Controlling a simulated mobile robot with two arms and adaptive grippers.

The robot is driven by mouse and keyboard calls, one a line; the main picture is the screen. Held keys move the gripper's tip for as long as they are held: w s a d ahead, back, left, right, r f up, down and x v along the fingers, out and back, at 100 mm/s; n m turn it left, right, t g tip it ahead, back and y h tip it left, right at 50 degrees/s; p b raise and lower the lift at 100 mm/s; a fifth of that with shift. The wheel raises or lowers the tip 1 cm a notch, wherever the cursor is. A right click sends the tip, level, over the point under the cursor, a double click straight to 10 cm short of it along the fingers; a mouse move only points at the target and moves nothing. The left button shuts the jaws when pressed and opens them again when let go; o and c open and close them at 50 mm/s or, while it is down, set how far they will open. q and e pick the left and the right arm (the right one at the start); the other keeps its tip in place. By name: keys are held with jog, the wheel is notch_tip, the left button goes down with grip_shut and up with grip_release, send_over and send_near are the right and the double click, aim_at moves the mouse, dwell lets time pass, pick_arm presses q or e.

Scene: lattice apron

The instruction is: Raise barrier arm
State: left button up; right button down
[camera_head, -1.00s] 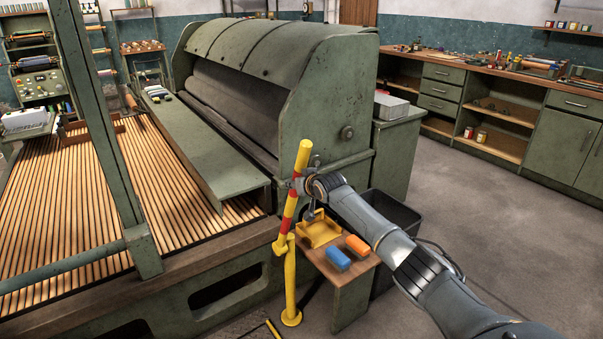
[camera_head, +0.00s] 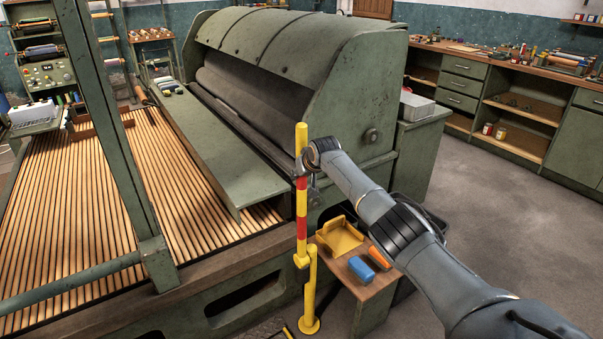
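The barrier arm (camera_head: 302,228) is a yellow bar with red bands. It stands nearly upright on top of a short yellow post (camera_head: 311,290) on the floor. My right gripper (camera_head: 303,172) is at the upper part of the bar, in contact with it or very close. Its fingers are small and partly hidden by the wrist and the bar, so whether they are closed on it cannot be told. My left gripper is not in view.
A small wooden table (camera_head: 352,283) beside the post holds a yellow tray (camera_head: 340,236), a blue block (camera_head: 361,269) and an orange block (camera_head: 380,256). A large green roller machine (camera_head: 365,90) stands behind. Open floor (camera_head: 490,240) lies to the right.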

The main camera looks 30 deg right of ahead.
jog(key=shift+w+a+r, duration=0.1)
jog(key=shift+r, duration=0.05)
jog(key=c, duration=1.1)
grip_release()
jog(key=shift+w, duration=0.1)
jog(key=shift+o, duration=0.6)
jog(key=shift+w+a+f, duration=0.1)
jog(key=shift+w+f, duration=0.15)
jog(key=shift+s+r, duration=0.1)
jog(key=shift+s, duration=0.05)
jog(key=d+v, duration=0.1)
jog(key=v, duration=1)
jog(key=shift+s+a+r, duration=0.3)
jog(key=shift+a+r, duration=0.05)
jog(key=shift+a, duration=0.15)
jog(key=shift+f, duration=0.1)
